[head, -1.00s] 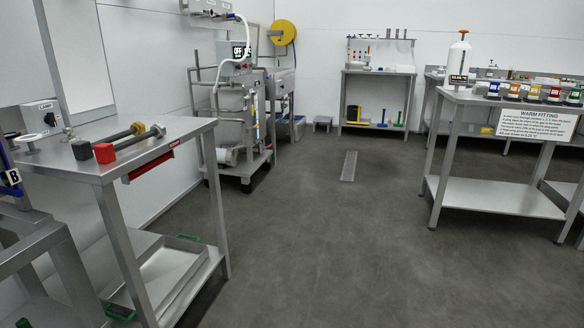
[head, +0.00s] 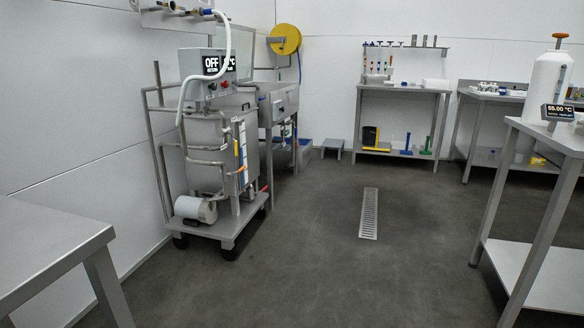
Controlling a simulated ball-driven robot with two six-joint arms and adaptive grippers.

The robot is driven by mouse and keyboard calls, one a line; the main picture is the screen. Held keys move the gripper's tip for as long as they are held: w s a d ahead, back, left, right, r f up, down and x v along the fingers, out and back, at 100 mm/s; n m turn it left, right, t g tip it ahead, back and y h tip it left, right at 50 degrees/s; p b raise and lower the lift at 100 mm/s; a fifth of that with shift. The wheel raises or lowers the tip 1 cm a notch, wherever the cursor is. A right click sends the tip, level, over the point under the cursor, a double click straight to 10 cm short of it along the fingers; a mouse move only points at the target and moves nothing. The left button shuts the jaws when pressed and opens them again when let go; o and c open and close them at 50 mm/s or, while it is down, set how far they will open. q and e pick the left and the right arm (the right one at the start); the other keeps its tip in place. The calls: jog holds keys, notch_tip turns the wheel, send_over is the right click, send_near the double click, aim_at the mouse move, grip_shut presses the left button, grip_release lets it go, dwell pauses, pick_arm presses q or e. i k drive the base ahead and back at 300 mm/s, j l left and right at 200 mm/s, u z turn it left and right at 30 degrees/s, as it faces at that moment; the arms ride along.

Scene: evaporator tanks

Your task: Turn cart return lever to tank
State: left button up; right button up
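The wheeled cart (head: 228,228) stands against the left wall in the head view. It carries a steel tank (head: 207,150), pipework and a white pump (head: 195,208). A white hose (head: 185,92) loops from the wall pipe to the cart. Small coloured parts show on the tank's right side; I cannot tell which one is the return lever. Neither of my grippers is in view.
A steel table corner (head: 60,240) is at the near left. A table (head: 560,140) with a white canister (head: 548,85) is at the right. A floor drain (head: 369,213) lies mid-floor, with open floor around it. A shelf bench (head: 400,88) stands at the back.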

aim_at(231, 133)
jog(key=i+l+u, duration=0.1)
jog(key=i+u, duration=0.25)
jog(key=i+l+u, duration=0.3)
jog(key=i, duration=0.25)
jog(key=i+l+u, duration=0.1)
jog(key=i+u, duration=0.35)
jog(key=i+l+u, duration=0.2)
jog(key=u, duration=0.25)
